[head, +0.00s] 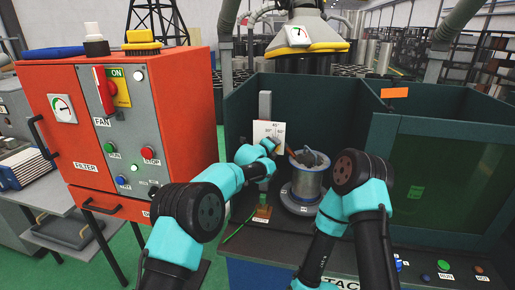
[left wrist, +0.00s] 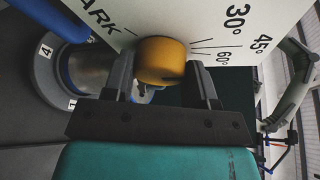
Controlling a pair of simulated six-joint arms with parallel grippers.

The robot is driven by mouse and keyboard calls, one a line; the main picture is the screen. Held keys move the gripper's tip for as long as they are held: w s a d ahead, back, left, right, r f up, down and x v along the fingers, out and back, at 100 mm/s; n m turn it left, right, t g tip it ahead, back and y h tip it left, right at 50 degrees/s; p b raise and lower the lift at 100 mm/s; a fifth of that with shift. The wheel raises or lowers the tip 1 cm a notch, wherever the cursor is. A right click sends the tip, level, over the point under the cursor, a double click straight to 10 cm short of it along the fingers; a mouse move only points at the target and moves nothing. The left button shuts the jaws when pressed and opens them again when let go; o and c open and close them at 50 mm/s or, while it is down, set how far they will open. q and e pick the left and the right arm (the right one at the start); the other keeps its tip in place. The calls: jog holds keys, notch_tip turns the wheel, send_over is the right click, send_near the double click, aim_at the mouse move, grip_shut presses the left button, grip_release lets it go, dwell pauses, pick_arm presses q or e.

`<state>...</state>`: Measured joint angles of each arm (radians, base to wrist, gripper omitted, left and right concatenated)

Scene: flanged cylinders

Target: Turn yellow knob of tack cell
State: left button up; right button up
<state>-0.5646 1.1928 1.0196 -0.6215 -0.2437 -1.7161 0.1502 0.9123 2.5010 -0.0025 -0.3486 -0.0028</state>
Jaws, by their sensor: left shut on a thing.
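The yellow knob (left wrist: 162,60) sits on a white scale plate (left wrist: 222,22) marked with degrees. In the left wrist view the fingers of my left gripper (left wrist: 163,82) stand on both sides of the knob and are shut on it. In the head view my left gripper (head: 268,150) is at the white plate (head: 268,130), and the knob is hidden there. A metal flanged cylinder (head: 304,186) stands in the cell to the right of it. My right gripper seems to be the dark shape (head: 312,158) over the cylinder's top; its finger state is unclear.
The dark green cell wall (head: 245,105) rises behind and left, with a tinted panel (head: 430,180) at right. An orange filter cabinet (head: 180,90) stands at left. A hood (head: 305,40) hangs above. A small wooden block with a green cable (head: 263,213) lies near the cylinder.

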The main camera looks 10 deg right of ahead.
dwell(0.4)
pick_arm(q)
jog(key=o, duration=1.3)
jog(key=shift+s+a, duration=0.1)
jog(key=v, duration=1.7)
jog(key=shift+r, duration=0.1)
